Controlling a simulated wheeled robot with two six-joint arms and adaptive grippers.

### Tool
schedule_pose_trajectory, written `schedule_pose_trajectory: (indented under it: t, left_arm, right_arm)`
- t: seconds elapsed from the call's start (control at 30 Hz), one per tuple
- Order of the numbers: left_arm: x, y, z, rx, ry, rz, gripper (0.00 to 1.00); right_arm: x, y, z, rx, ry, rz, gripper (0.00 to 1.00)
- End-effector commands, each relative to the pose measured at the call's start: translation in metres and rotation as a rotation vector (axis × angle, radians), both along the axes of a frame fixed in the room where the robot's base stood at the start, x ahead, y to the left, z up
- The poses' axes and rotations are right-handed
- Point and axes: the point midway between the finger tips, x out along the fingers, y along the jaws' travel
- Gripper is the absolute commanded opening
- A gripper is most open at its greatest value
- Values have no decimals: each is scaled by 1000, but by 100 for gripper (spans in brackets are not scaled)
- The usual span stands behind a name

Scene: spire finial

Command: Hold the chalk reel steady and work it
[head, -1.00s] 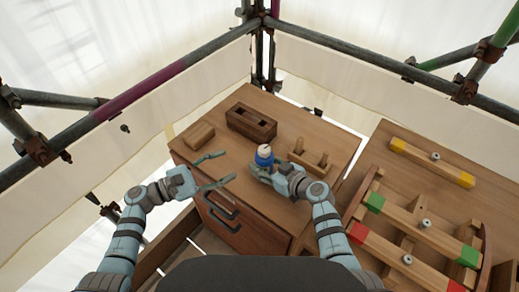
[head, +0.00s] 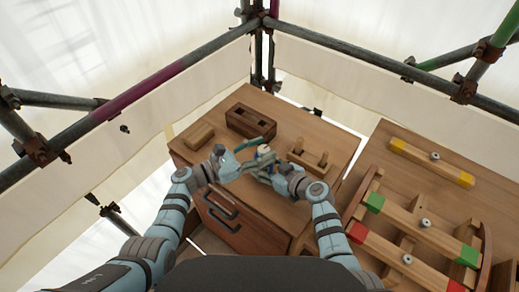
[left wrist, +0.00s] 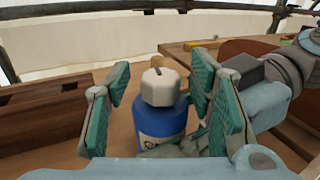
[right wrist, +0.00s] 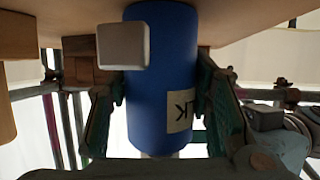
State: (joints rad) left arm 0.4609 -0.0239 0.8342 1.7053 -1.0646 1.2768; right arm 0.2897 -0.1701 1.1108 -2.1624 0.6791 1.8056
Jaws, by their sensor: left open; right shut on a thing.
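The chalk reel (head: 264,149) is a blue cylinder with a pale top, upright over the wooden bench. In the left wrist view, the reel (left wrist: 162,122) shows a pale faceted cap with a small wooden knob. My right gripper (head: 270,168) is shut on the reel's body; in the right wrist view, the blue body (right wrist: 160,90) with a partial label sits between its fingers. A pale block (right wrist: 122,46) shows in front of the body there. My left gripper (left wrist: 160,88) is open, its teal pads on either side of the cap, with gaps visible.
A slotted wooden box (head: 251,122) and a small wooden block (head: 199,136) stand behind on the bench. A two-peg wooden rack (head: 310,160) is just right of the reel. A second bench at right holds colour-ended beams (head: 432,162).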

Motion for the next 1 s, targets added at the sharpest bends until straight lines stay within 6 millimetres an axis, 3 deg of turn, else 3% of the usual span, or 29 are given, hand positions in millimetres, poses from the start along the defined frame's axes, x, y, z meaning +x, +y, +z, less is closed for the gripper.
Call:
schedule_pose_trajectory:
  t: [0.1, 0.4, 1.0]
  left_arm:
    - [0, 0, 0, 0, 0, 0, 46]
    - [0, 1, 0, -1, 0, 1, 0]
    - [2, 3, -1, 1, -1, -135, 0]
  right_arm:
    - [0, 0, -1, -1, 1, 0, 14]
    - [0, 0, -1, -1, 2, 1, 14]
    - [-1, 1, -1, 1, 2, 2, 14]
